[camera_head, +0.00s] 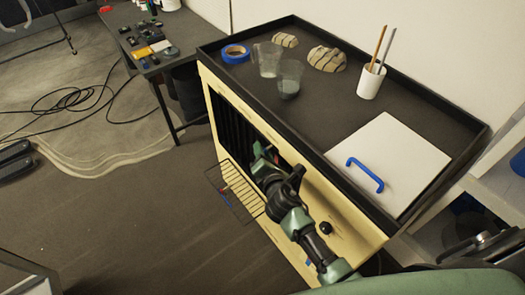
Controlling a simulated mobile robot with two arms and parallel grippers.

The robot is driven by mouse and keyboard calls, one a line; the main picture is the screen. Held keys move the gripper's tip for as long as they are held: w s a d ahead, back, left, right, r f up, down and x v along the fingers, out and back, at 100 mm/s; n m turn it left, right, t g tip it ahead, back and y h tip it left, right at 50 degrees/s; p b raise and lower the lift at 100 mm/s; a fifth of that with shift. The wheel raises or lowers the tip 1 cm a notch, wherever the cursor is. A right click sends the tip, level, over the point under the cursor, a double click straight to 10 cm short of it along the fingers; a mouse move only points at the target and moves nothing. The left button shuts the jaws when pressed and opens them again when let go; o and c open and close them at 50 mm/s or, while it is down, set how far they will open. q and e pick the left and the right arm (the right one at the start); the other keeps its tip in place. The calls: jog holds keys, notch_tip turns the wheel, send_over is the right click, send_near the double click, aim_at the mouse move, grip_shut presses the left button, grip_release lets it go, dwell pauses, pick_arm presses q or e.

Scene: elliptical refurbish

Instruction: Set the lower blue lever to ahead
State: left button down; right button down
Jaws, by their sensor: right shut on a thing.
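The cream cabinet (365,222) has a dark upright grille in its front face. A small blue piece (308,263) shows low on that face, partly beside my arm; I cannot tell whether it is the lower blue lever or how it is set. My right gripper (262,155), green and black, reaches from the lower right to the cabinet front, at the grille. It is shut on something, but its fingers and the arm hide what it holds. My left gripper is not in view.
The cabinet's black tray top (335,100) holds blue tape (235,53), two clear cups (289,78), stones (327,58), a white cup with sticks (371,82) and a white lid with a blue handle (392,160). A wire rack (240,190) juts from the front. Cables (75,100) lie left.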

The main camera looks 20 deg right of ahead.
dwell(0.5)
jog(key=w+a+b, duration=0.2)
jog(key=w, duration=0.5)
jog(key=w+a+b, duration=0.3)
jog(key=w, duration=0.4)
jog(key=c, duration=1.2)
grip_release()
